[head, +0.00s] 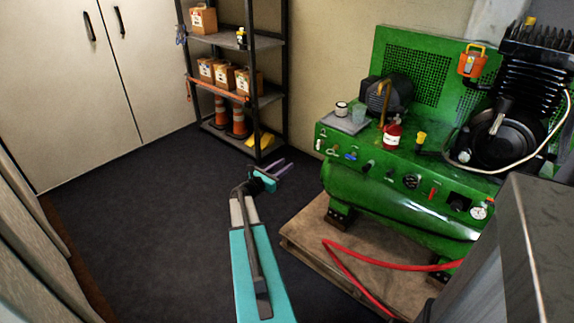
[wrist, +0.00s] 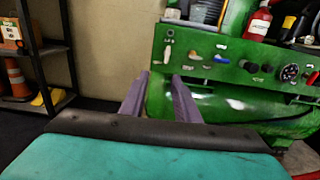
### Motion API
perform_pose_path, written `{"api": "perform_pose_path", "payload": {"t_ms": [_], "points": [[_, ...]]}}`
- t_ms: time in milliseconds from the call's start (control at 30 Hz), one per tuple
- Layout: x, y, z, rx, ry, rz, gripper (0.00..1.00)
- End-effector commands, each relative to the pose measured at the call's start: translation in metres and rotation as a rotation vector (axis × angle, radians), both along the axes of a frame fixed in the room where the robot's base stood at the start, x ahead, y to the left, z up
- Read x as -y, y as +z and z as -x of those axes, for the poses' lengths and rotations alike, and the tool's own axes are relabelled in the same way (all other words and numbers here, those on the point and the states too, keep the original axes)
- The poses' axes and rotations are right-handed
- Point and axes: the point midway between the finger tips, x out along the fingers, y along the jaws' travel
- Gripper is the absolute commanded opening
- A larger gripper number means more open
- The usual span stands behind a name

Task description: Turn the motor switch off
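The green compressor (head: 400,205) has a control panel with several switches and knobs on its front face. In the wrist view the panel shows an ivory lever (wrist: 168,50), a pale toggle (wrist: 195,56), a blue lever (wrist: 220,58), a black knob (wrist: 249,67) and a round dial (wrist: 289,72). The labels are too small to read, so I cannot tell which is the motor switch. My gripper (head: 279,173) is open and empty, left of the compressor and apart from it. In the wrist view its purple fingers (wrist: 160,85) point toward the panel's left part.
A black shelf rack (head: 245,95) with boxes and orange cones stands behind my gripper. A red hose (head: 385,266) lies on the wooden pallet (head: 305,232) under the compressor. A red bottle (head: 392,134) and small containers stand on top. Dark floor on the left is clear.

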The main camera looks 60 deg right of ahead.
Motion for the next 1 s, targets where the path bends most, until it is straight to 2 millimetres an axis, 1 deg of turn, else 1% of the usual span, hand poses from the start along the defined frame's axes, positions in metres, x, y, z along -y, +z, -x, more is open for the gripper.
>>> {"api": "perform_pose_path", "payload": {"t_ms": [33,300,500,600,800,1000], "points": [[-0.01,0.0,-0.001,0.0,0.001,0.0,0.29],[-0.052,0.0,-0.012,-0.001,0.002,0.0,0.29],[-0.082,0.0,-0.019,-0.001,0.001,-0.001,0.29],[-0.094,0.0,-0.022,-0.001,0.001,-0.001,0.29],[-0.105,0.0,-0.025,-0.001,-0.001,0.0,0.29],[-0.107,0.0,-0.026,0.0,-0.001,0.0,0.29]]}}
